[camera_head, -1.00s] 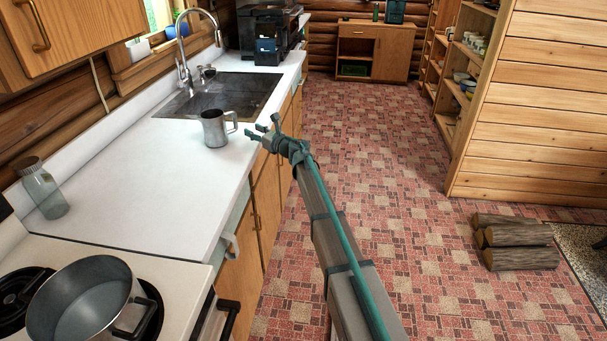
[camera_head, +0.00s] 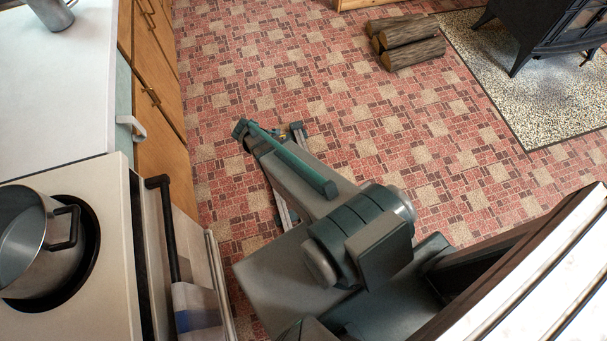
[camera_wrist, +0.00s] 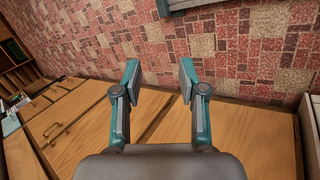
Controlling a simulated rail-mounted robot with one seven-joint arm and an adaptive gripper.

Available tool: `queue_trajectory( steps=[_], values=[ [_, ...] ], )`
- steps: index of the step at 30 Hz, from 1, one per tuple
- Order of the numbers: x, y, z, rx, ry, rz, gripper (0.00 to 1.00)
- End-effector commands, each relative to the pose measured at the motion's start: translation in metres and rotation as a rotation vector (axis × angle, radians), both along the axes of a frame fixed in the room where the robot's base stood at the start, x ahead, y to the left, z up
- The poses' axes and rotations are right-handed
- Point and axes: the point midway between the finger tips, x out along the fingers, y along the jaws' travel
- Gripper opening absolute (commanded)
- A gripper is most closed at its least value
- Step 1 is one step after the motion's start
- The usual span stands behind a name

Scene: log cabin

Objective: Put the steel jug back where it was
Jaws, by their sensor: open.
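The steel jug (camera_head: 50,12) stands on the white counter (camera_head: 55,90) at the top left of the head view. Only its lower part and part of its handle show; its top is cut off. My gripper (camera_wrist: 160,78) is open and empty in the wrist view, with bare floor and wooden cabinet fronts beyond its fingers. The jug does not show in the wrist view. In the head view my arm is over the floor to the right of the counter, clear of the jug, and its jaws are hard to make out.
A steel pot (camera_head: 35,240) sits on the stove (camera_head: 112,215) at the left. Logs (camera_head: 408,42) and a black wood stove (camera_head: 545,35) are at the top right. The patterned floor (camera_head: 330,85) between is clear.

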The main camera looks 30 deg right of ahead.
Motion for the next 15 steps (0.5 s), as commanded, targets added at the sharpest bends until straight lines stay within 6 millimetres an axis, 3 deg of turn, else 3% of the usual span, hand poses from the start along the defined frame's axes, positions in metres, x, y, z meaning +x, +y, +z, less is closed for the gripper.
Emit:
queue_trajectory(
  steps=[1, 6, 9, 12, 15],
  values=[
    [-0.051, -0.003, -0.017, 0.046, 0.082, -0.111, 0.42],
    [-0.201, 0.002, -0.056, 0.168, 0.356, -0.512, 0.42],
    [-0.283, 0.013, -0.06, 0.202, 0.511, -0.729, 0.42],
    [-0.347, 0.026, -0.056, 0.214, 0.644, -0.908, 0.42],
    [-0.39, 0.037, -0.048, 0.211, 0.74, -1.037, 0.42]
  ],
)
